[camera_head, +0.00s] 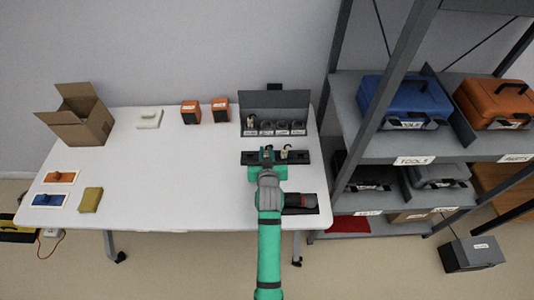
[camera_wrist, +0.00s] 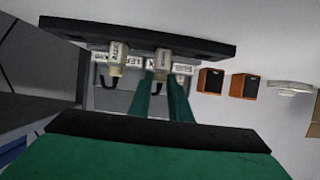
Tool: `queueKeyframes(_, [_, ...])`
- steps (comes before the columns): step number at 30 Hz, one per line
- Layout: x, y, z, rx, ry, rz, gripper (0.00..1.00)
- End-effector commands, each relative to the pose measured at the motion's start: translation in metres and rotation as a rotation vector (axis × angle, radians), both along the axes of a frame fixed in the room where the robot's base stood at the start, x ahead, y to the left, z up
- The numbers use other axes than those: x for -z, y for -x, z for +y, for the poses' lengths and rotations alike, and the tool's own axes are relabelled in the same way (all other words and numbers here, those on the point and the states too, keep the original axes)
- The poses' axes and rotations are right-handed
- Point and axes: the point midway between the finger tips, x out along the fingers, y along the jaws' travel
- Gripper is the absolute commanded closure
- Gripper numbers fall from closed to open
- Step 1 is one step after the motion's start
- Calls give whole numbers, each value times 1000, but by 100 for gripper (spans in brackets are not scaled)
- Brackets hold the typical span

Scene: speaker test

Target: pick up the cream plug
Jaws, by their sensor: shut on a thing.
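A cream plug (camera_wrist: 162,58) with a small dark label stands at the dark rail and lies between the tips of my gripper (camera_wrist: 163,78). My gripper's two green fingers are shut on it; the fingers hide part of its body. In the head view my gripper (camera_head: 267,160) is at the rail (camera_head: 300,157) on the right part of the table. A second cream plug (camera_wrist: 118,58), with a dark cable hook below it, is beside the held one. It also shows in the head view (camera_head: 285,151), just right of my gripper.
Behind the rail stands a grey panel (camera_head: 275,100) with labelled sockets. Two orange speakers (camera_head: 190,112) and a pale box (camera_head: 149,118) are at the table's back. A dark device (camera_head: 301,202) lies near my arm. A shelf unit (camera_head: 400,150) stands right. The table's middle is clear.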

Motion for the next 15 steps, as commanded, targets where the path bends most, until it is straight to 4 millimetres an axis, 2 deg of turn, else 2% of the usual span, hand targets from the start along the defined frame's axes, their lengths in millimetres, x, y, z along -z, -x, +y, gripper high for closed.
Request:
queueKeyframes(8, [-5,0,-3,4,-2,0,100])
queueKeyframes(11, [-14,-1,-3,4,-2,-2,100])
queueKeyframes(15, [-34,0,-3,5,-1,-3,100])
